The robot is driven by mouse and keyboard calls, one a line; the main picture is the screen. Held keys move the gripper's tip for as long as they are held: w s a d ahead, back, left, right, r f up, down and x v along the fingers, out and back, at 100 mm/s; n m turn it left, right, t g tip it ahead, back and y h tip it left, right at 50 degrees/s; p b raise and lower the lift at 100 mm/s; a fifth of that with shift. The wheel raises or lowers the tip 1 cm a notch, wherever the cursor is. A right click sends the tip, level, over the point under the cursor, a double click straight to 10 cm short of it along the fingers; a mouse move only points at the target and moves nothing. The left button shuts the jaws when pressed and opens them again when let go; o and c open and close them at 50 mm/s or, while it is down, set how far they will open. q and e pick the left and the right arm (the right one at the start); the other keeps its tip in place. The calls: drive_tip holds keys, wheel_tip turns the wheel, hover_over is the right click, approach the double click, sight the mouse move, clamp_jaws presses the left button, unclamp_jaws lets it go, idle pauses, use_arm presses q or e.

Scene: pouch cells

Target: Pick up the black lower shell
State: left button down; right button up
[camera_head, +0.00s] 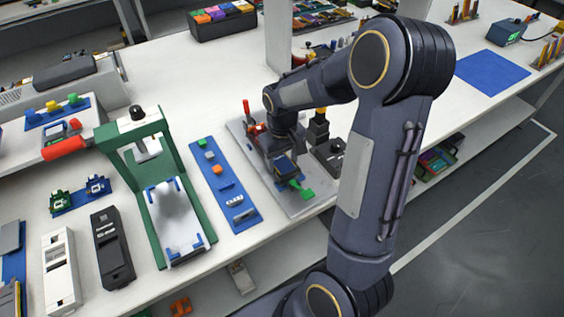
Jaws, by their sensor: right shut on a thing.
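A long black shell (112,248) with cut-outs lies on the white bench at the left, beside a similar white shell (60,268). My right gripper (284,162) is over the grey plate in the middle of the bench, well to the right of the black shell. It is shut on a small dark piece with some blue, mostly hidden by the gripper, so I cannot tell exactly what it is. My left gripper is not in view.
The grey plate (303,208) carries a red clamp (249,112) and a green piece (301,190). A blue mat (492,73) at the back right is empty.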

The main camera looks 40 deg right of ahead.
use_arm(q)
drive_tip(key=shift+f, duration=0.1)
use_arm(e)
drive_tip(key=s+d+r, duration=0.2)
drive_tip(key=s+r, duration=0.9)
drive_tip(key=s, duration=0.2)
drive_tip(key=shift+s+d, duration=0.4)
drive_tip(key=shift+w+a, duration=0.1)
drive_tip(key=shift+w, duration=0.05)
